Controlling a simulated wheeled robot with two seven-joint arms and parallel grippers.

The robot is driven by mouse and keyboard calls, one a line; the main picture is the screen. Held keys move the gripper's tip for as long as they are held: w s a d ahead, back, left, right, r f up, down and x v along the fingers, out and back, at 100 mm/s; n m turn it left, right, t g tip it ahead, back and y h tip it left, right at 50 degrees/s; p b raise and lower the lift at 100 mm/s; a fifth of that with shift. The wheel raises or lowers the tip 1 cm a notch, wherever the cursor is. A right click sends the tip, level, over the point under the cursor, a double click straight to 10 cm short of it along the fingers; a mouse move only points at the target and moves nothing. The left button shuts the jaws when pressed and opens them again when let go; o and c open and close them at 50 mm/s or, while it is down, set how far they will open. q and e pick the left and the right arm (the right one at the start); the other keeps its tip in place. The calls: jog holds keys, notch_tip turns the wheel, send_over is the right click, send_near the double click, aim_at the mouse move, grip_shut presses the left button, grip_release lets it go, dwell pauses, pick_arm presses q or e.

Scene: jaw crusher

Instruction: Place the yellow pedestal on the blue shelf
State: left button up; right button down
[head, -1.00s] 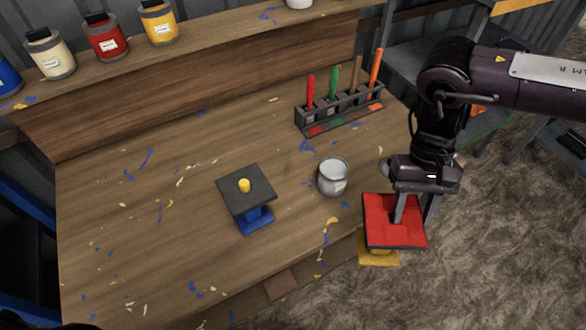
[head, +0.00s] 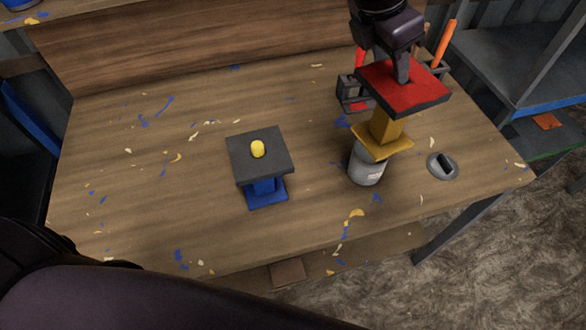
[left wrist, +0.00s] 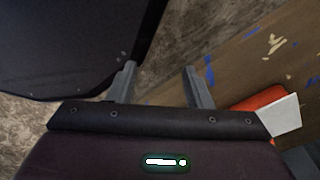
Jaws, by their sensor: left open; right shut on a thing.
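The yellow pedestal (head: 385,127) has a yellow stem and base and a square red top (head: 390,88). It hangs upright over the workbench. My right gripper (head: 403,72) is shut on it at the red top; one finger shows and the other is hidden. The shelf unit at the right has a level with a blue front edge, the blue shelf (head: 548,108); the pedestal is left of it and apart. My left gripper (left wrist: 160,82) is open and empty in the left wrist view, with the bench edge beyond its fingers.
A grey metal can (head: 367,172) stands below the pedestal, partly hidden by its base. A blue pedestal (head: 264,190) with a dark top and yellow knob stands on the workbench (head: 160,190). A tool rack (head: 352,93) is behind my right gripper.

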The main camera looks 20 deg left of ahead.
jog(key=s+a+r+n+y+b, duration=0.1)
jog(key=a+r+n+y+b, duration=0.15)
jog(key=a+n, duration=0.5)
jog(key=a+r+n+y+b, duration=0.2)
jog(key=a+n+y+b, duration=0.3)
jog(key=n, duration=0.4)
pick_arm(q)
jog(key=w+d+f, duration=0.1)
jog(key=w+f, duration=0.4)
jog(key=shift+w+f, duration=0.25)
jog(key=shift+w, duration=0.05)
pick_arm(e)
notch_tip(320, 180, down, 20)
jog(key=h, duration=0.1)
jog(key=shift+a+r+t, duration=0.25)
jog(key=shift+t, duration=0.15)
jog(key=shift+s+h, duration=0.15)
jog(key=shift+h, duration=0.1)
jog(key=c, duration=1.2)
grip_release()
jog(key=shift+f, duration=0.15)
pick_arm(q)
jog(key=shift+w, duration=0.1)
pick_arm(e)
jog(key=o, duration=0.4)
